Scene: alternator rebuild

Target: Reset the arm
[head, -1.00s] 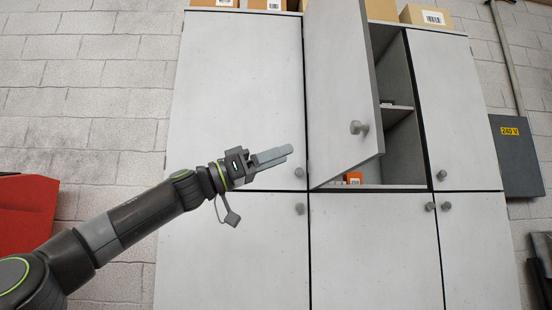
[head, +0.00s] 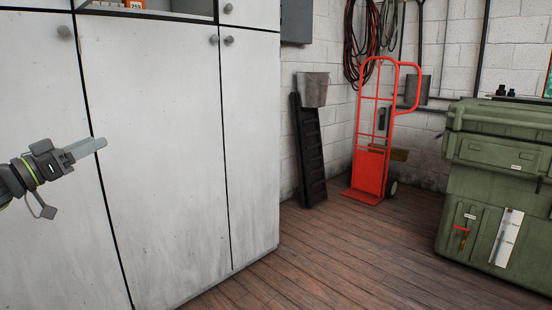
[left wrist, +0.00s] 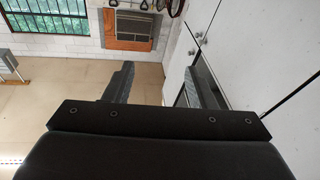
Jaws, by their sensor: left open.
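My left gripper (head: 84,150) comes in from the left edge of the head view, in front of the lower doors of the grey cabinet (head: 165,150). In the left wrist view its two fingers (left wrist: 158,88) stand apart with nothing between them, so it is open and empty. The cabinet doors also show along the right side of the left wrist view (left wrist: 262,45). My right gripper is in neither view.
A red hand truck (head: 370,175) and a black ramp-like piece (head: 310,155) lean by the back wall. A green case (head: 490,190) stands at the right. The wooden floor (head: 335,250) between cabinet and case is clear.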

